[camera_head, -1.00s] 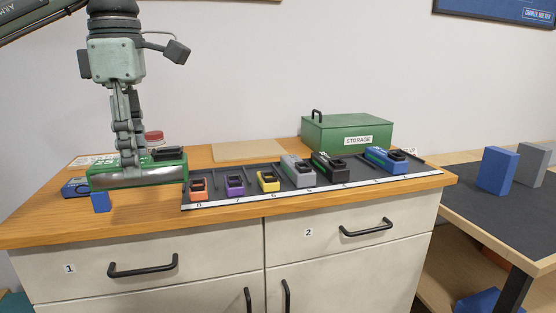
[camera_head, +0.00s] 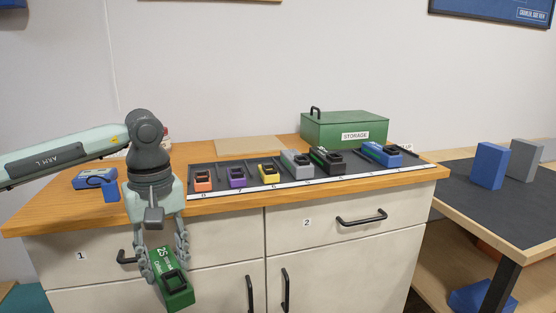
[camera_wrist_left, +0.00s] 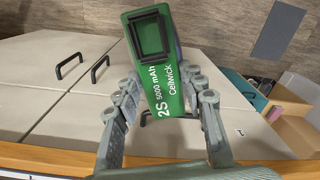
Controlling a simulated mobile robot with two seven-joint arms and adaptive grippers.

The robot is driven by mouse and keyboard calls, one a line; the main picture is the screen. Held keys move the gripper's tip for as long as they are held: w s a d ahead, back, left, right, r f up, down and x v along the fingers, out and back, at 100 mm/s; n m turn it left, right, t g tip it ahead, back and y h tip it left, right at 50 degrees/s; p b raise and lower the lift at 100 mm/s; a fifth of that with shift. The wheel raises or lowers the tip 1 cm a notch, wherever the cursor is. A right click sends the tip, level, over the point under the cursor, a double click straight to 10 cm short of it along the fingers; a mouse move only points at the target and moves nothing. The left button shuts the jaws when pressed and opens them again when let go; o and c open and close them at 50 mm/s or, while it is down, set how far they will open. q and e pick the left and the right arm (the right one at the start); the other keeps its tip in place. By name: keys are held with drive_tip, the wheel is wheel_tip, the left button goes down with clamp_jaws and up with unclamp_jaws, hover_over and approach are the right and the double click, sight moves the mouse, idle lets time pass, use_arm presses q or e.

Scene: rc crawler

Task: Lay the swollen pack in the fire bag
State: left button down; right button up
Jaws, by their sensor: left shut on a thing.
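The green battery pack (camera_head: 172,275), lettered 2S 5000 mAh Cellwick, hangs in front of the cabinet doors, below the countertop edge. My left gripper (camera_head: 165,258) points down and is shut on the pack, one finger on each side. In the left wrist view the pack (camera_wrist_left: 165,90) lies between the fingers, tilted, with its black socket end away from the palm. Whether the pack bulges is hard to tell. I cannot make out a fire bag in either view. My right gripper is not in view.
The wooden countertop (camera_head: 215,158) holds a dark strip (camera_head: 215,200) with several coloured packs, a blue pack (camera_head: 92,178) at the left and a green storage box (camera_head: 345,130). Drawer handles (camera_head: 361,218) stick out in front. A dark-topped table (camera_head: 500,212) stands at right.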

sight(175, 310)
use_arm(q)
drive_tip(key=s+f+m, duration=0.1)
drive_tip(key=f+m, duration=0.1)
drive_tip(key=f, duration=0.1)
drive_tip(key=s+d+f+m, duration=0.1)
drive_tip(key=f+m, duration=0.1)
drive_tip(key=m, duration=0.1)
drive_tip(key=s+f+m, duration=0.1)
drive_tip(key=f+m, duration=0.1)
drive_tip(key=f, duration=0.1)
drive_tip(key=shift+d+f, duration=0.15)
drive_tip(key=shift+f, duration=0.2)
